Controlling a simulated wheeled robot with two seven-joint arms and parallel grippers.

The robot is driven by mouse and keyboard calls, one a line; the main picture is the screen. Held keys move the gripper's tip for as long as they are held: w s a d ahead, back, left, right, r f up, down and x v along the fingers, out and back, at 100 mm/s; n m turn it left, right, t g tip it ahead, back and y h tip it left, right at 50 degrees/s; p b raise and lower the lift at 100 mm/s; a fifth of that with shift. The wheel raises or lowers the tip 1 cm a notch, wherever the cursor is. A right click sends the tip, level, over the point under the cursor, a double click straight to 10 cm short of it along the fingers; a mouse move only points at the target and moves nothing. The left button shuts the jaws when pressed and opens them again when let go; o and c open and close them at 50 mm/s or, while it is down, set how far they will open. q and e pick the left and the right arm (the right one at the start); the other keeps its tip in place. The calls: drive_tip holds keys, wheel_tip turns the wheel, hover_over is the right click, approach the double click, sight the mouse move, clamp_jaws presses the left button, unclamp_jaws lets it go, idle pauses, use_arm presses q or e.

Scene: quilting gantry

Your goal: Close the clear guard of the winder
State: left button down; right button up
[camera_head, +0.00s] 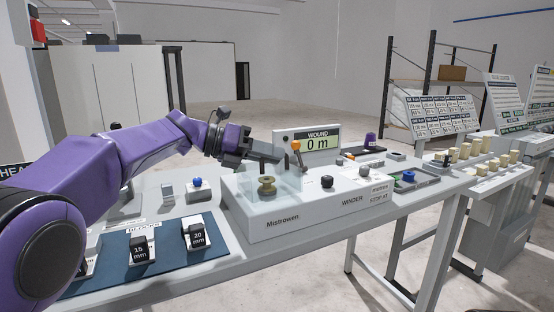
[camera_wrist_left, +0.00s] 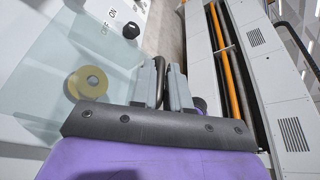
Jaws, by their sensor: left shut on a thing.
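The winder (camera_head: 300,215) is a light grey box on the bench, with a tan bobbin (camera_head: 267,186) on its top left. Its clear guard (camera_head: 242,180) shows as faint see-through panels around the bobbin. In the left wrist view the guard (camera_wrist_left: 65,50) is a pale teal sheet beside the bobbin (camera_wrist_left: 87,83). My left gripper (camera_head: 272,158) is above and behind the bobbin. In the left wrist view its fingers (camera_wrist_left: 162,85) are shut on a dark bar, which looks like the guard's handle. How far the guard is tilted is hard to tell. My right gripper is out of view.
A display reading 0 m (camera_head: 317,142) and an orange-knobbed lever (camera_head: 296,146) stand close behind my left gripper. A blue mat (camera_head: 165,262) with blocks lies at front left. Cream spools (camera_head: 477,150) stand farther right.

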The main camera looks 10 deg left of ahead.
use_arm(q)
drive_tip(key=shift+s+d+f+b, duration=0.15)
drive_tip(key=shift+f+b, duration=0.2)
drive_tip(key=shift+f, duration=0.35)
drive_tip(key=c, duration=1.2)
unclamp_jaws()
drive_tip(key=shift+s, duration=0.1)
drive_tip(key=v, duration=1)
drive_tip(key=shift+a, duration=0.2)
